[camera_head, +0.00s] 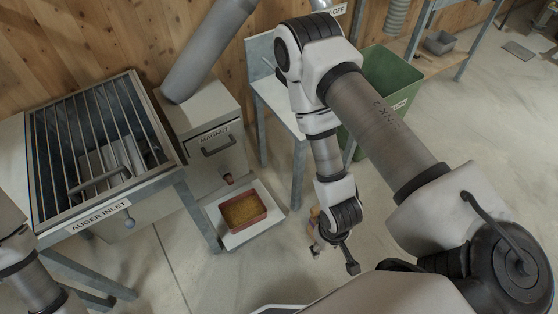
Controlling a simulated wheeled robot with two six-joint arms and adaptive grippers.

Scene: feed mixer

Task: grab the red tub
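The red tub (243,210) is a small rectangular container filled with yellow-brown grainy material. It sits on a white flat platform (270,195) on the floor, below the magnet box. My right gripper (334,257) hangs to the right of the tub and apart from it, pointing down. Its dark fingers look spread, with nothing visibly held between them. An orange-brown item (313,214) shows partly behind this gripper, and I cannot tell what it is. Part of my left arm shows at the lower left edge, but its gripper is out of view.
The barred auger inlet (97,135) is at left. A metal table (268,85) and green bin (390,80) stand behind my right arm. Floor in front of the platform is clear.

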